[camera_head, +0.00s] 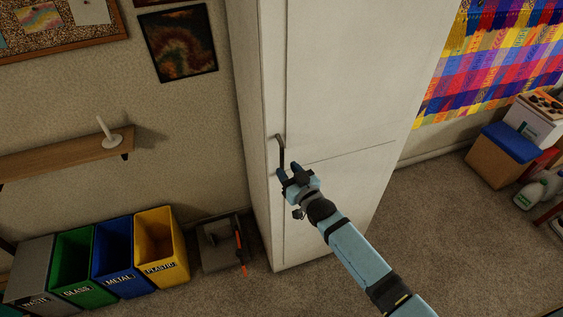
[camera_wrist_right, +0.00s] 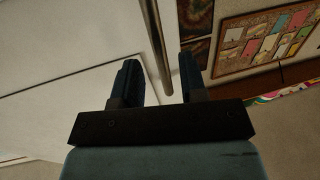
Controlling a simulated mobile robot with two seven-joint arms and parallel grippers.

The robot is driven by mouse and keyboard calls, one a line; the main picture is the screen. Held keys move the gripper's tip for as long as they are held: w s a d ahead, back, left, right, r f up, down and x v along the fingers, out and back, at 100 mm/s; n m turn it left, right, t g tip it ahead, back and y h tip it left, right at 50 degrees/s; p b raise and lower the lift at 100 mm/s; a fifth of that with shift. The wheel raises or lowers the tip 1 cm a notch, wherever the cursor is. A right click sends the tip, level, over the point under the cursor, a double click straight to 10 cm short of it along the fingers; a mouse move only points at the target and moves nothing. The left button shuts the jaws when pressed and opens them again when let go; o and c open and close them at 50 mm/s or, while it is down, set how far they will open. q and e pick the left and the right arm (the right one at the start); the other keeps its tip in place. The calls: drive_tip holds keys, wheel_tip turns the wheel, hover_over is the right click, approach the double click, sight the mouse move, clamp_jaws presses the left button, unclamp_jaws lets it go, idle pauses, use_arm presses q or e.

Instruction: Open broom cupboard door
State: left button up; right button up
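The white broom cupboard (camera_head: 340,75) stands upright against the wall, and its door is shut. A dark bar handle (camera_head: 281,150) runs vertically near the door's left edge. My right gripper (camera_head: 283,174) is at the lower end of the handle. In the right wrist view the gripper (camera_wrist_right: 160,82) is open, with its two dark fingers apart. The metal handle (camera_wrist_right: 158,45) reaches down into the gap between the fingertips there, nearer the right finger. I cannot tell whether it touches a finger. My left gripper is not in view.
Sorting bins (camera_head: 130,255) and a dustpan-like grey tray (camera_head: 222,245) stand on the floor left of the cupboard. A shelf (camera_head: 70,158) with a white candle holder is on the left wall. Boxes (camera_head: 500,150) stand at the right. Carpet in front of the cupboard is clear.

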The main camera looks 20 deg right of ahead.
sight(283, 165)
drive_tip(key=shift+x, duration=1.95)
clamp_jaws()
